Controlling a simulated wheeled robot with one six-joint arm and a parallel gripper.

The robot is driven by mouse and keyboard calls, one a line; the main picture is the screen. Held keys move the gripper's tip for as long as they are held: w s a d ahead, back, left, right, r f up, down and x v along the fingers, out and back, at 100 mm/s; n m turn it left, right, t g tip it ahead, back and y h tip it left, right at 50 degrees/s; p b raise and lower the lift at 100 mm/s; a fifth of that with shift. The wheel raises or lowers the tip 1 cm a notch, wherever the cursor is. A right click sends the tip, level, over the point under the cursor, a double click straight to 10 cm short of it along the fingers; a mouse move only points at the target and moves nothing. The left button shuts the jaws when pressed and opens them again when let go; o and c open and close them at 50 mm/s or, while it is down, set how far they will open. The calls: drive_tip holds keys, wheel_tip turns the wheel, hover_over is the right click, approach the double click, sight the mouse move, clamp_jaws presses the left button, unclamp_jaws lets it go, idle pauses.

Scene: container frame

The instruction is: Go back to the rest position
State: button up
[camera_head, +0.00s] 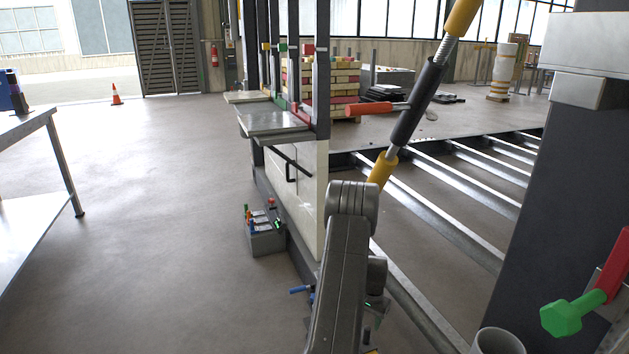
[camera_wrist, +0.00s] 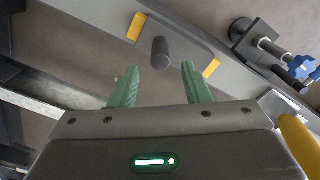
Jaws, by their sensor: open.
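In the wrist view my gripper (camera_wrist: 161,80) has its two green fingers spread apart with nothing between them. A short dark round peg (camera_wrist: 161,52) stands on a grey plate with yellow marks (camera_wrist: 135,27), just past the fingertips. I cannot tell how far the peg is from the fingers in depth. In the head view my arm reaches down along the frame's lower beam, and my gripper is mostly hidden behind the arm.
A grey toolbox (camera_head: 265,238) stands on the floor beside the white panel (camera_head: 305,195). A blue-handled fitting (camera_wrist: 300,68) is at the wrist view's right. A yellow-and-black strut (camera_head: 418,103) rises above my arm. A green-knobbed red lever (camera_head: 568,316) is at right.

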sight(368, 345)
wheel_tip(368, 345, down, 8)
drive_tip(key=shift+r+b, duration=0.1)
drive_tip(key=shift+b, duration=1.1)
drive_tip(key=shift+s+d, duration=0.25)
drive_tip(key=shift+s, duration=0.35)
drive_tip(key=shift+s, duration=0.1)
